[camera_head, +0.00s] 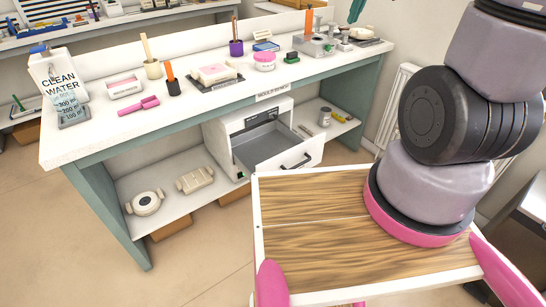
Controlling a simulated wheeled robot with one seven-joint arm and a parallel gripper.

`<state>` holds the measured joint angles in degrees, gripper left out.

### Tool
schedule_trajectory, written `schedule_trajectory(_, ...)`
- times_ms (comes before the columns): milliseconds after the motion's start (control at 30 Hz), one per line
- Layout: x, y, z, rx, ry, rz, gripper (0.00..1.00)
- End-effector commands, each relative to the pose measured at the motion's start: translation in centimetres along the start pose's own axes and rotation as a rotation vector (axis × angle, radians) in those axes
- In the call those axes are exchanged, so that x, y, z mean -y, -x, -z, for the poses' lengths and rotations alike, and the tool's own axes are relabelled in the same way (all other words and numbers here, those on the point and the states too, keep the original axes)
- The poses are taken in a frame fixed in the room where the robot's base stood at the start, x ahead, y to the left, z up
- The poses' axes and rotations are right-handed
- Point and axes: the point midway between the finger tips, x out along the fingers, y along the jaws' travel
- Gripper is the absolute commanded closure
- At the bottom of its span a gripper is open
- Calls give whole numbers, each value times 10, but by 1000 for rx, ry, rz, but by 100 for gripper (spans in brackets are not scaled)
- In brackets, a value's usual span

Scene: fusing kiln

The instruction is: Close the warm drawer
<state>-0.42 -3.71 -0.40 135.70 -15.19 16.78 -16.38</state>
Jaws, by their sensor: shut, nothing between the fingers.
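The warm drawer (307,152) belongs to a white box-shaped unit (222,142) on the shelf under the workbench. The drawer is pulled out, and its grey inside shows from above. It looks empty where I can see in. A dark handle (297,162) is on its white front. The front's lower edge comes close to my wooden deck in the picture. My gripper is not in view; only thick arm links show at the right.
The white workbench top (200,110) above the drawer holds a water jug (58,80), pink tools and several cups. Two pale ceramic pieces (145,203) sit on the lower shelf. Floor (200,265) is clear at the lower left. A white radiator (397,100) stands at right.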

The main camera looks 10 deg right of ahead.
Motion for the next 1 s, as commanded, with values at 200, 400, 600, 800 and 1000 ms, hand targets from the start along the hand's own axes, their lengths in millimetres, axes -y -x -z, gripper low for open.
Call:
schedule_trajectory(200, 14, -111, 3, -2, 363, 42, 100)
schedule_trajectory(400, 51, -207, -16, -52, 682, 134, 100)
schedule_trajectory(600, 109, -291, -60, -149, 970, 274, 100)
schedule_trajectory(800, 181, -351, -126, -299, 1196, 441, 100)
schedule_trajectory(1000, 235, -374, -180, -440, 1316, 559, 100)
